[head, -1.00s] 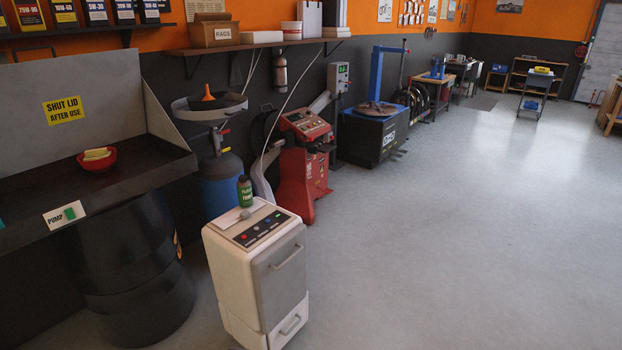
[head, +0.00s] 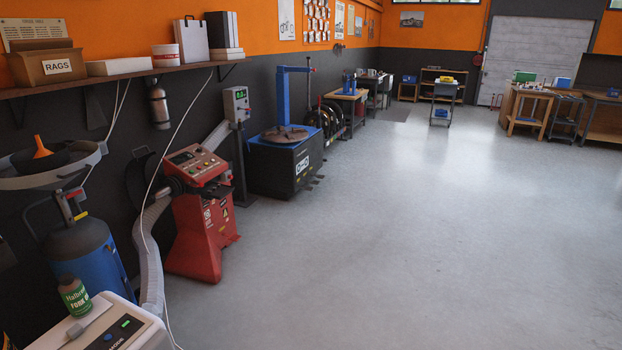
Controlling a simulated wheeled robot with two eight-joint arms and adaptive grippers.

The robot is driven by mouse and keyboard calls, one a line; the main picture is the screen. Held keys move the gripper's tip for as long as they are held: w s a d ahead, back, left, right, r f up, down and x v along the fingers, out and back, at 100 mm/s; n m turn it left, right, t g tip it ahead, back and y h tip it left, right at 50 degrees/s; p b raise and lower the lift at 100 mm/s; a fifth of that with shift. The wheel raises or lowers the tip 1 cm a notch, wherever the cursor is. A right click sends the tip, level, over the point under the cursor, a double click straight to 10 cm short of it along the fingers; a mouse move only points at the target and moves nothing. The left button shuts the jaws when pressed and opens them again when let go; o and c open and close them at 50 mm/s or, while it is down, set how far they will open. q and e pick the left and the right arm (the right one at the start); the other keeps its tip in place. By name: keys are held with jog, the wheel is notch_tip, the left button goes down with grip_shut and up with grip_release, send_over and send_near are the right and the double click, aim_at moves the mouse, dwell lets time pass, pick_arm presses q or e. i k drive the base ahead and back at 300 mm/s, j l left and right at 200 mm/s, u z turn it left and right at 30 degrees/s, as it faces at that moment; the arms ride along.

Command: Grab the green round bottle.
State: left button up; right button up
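The green round bottle (head: 74,296) has a dark cap and a label with pale lettering. It stands upright on top of a white cabinet (head: 146,338) at the lower left of the head view. The cabinet is mostly cut off by the bottom edge of the picture. Neither of my grippers shows in this view.
A blue tank with an oil drain pan (head: 98,160) stands behind the bottle. A red machine (head: 197,225) and a blue-and-black tyre changer (head: 285,165) line the left wall. A shelf (head: 120,78) hangs above. The grey floor (head: 400,250) is wide open at centre and right.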

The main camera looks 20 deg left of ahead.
aim_at(71, 289)
jog(key=i+j+u, duration=0.1)
jog(key=i+u, duration=0.25)
jog(key=i, duration=0.2)
jog(key=i+u, duration=0.35)
jog(key=i, duration=0.2)
jog(key=i+l+u, duration=0.35)
jog(key=i, duration=0.2)
jog(key=i+l+u, duration=0.35)
jog(key=i, duration=0.15)
jog(key=i+j+u, duration=0.25)
jog(key=u, duration=0.25)
jog(key=i+u, duration=0.95)
jog(key=i+l+u, duration=0.1)
jog(key=i+u, duration=0.2)
jog(key=u, duration=0.2)
jog(key=i+u, duration=0.2)
